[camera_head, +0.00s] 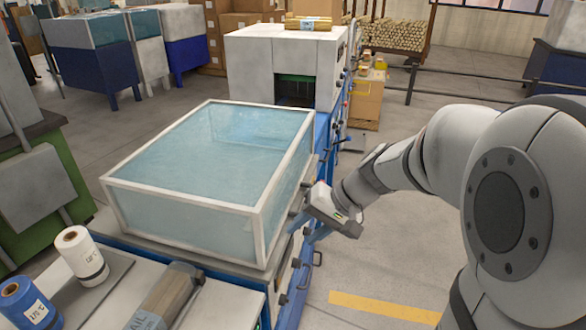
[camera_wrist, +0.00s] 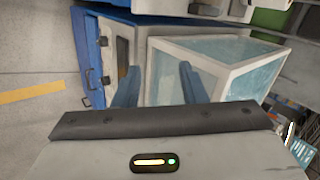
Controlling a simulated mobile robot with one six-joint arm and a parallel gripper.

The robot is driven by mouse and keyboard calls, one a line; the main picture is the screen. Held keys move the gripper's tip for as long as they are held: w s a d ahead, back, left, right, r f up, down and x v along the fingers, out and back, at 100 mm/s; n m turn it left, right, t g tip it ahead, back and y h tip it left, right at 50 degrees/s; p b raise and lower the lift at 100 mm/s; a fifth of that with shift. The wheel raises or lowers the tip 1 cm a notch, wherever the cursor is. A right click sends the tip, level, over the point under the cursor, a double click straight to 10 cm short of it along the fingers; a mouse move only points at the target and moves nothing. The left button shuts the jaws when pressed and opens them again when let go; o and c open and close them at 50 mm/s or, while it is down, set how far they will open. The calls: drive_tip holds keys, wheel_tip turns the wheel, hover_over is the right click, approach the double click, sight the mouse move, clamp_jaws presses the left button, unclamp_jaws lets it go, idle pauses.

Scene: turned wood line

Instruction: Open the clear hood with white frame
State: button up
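The clear hood with white frame (camera_head: 207,197) is a large box of bluish see-through panels in white bars. It sits closed on the blue machine, level, in the middle of the head view. My gripper (camera_head: 306,229) is at the hood's right side, close to its lower near corner. In the wrist view the hood (camera_wrist: 222,62) lies beyond and to the right of the fingers. The two blue fingers of my gripper (camera_wrist: 158,70) are spread apart, with a white frame bar seen between them. I cannot tell whether they touch the hood.
A white machine housing (camera_head: 287,65) stands behind the hood. Open floor with a yellow stripe (camera_head: 383,307) is at the right.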

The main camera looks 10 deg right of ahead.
drive_tip(key=w+d+f+m+t+y+b, duration=0.1)
drive_tip(key=w+d+f+m+t+b, duration=0.15)
drive_tip(key=w+d+f, duration=0.4)
drive_tip(key=w+d+f+m+t+y+b, duration=0.1)
drive_tip(key=w+f+m+t+y+b, duration=0.2)
drive_tip(key=w, duration=0.6)
drive_tip(key=w+d+f+m+t+b, duration=0.1)
drive_tip(key=w+d+f+t+b, duration=0.3)
drive_tip(key=w, duration=0.3)
drive_tip(key=f+p+x, duration=0.1)
drive_tip(key=p+x, duration=0.1)
drive_tip(key=x, duration=0.5)
drive_tip(key=shift+w+a+f, duration=0.2)
drive_tip(key=shift+f, duration=0.05)
drive_tip(key=shift+c, duration=0.2)
clamp_jaws()
